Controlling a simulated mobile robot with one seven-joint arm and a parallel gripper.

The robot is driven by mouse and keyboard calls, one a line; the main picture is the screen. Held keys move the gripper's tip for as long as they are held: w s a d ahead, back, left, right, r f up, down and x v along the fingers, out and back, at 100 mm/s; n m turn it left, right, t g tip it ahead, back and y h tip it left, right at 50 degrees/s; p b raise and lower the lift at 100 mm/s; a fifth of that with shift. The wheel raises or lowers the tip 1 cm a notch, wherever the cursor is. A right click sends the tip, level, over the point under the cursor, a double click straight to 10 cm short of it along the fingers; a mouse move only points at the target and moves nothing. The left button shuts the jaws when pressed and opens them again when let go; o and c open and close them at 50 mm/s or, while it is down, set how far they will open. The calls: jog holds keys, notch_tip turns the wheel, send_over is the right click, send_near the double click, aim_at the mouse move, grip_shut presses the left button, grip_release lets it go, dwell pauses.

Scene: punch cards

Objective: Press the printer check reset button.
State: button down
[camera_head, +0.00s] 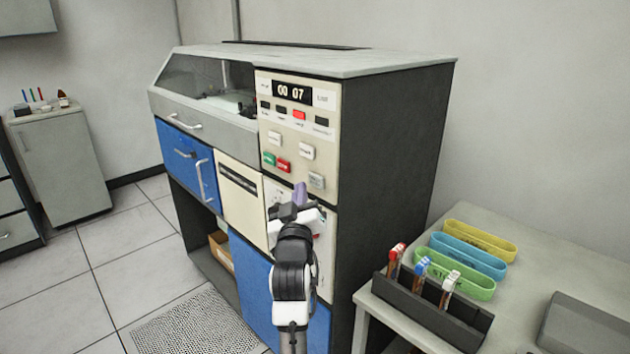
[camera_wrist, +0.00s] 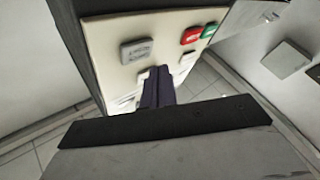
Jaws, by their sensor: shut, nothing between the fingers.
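The cream control panel (camera_head: 294,126) is on the front of a large machine. A grey button (camera_head: 316,180) is at its lower right. A red button (camera_head: 284,166) and a green button (camera_head: 268,159) are to its left, with two white buttons (camera_head: 306,151) above. Their labels are too small to read. My gripper (camera_head: 300,191) is shut and empty, its purple fingertips below and left of the grey button in the head view. In the wrist view the panel appears inverted; my fingers (camera_wrist: 159,86) overlap it beside the grey button (camera_wrist: 136,50). I cannot tell whether they touch the panel.
A display reading "00 07" (camera_head: 292,92) is atop the panel. At right, a table (camera_head: 560,270) holds a dark tube rack (camera_head: 430,311) and yellow, blue and green trays (camera_head: 480,241). A grey cabinet (camera_head: 62,165) is at far left. The tiled floor (camera_head: 120,250) at left is clear.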

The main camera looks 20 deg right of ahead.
jog(key=shift+w+d, duration=0.2)
jog(key=shift+d, duration=0.45)
dwell(1.6)
jog(key=shift+w+d, duration=0.15)
jog(key=shift+d, duration=0.25)
jog(key=shift+w+d, duration=0.15)
jog(key=shift+d, duration=0.2)
dwell(0.8)
jog(key=shift+a, duration=0.1)
jog(key=shift+s+a, duration=0.3)
jog(key=shift+a, duration=0.35)
jog(key=a, duration=0.1)
jog(key=s+a, duration=0.1)
jog(key=a, duration=0.2)
jog(key=shift+s+a, duration=0.35)
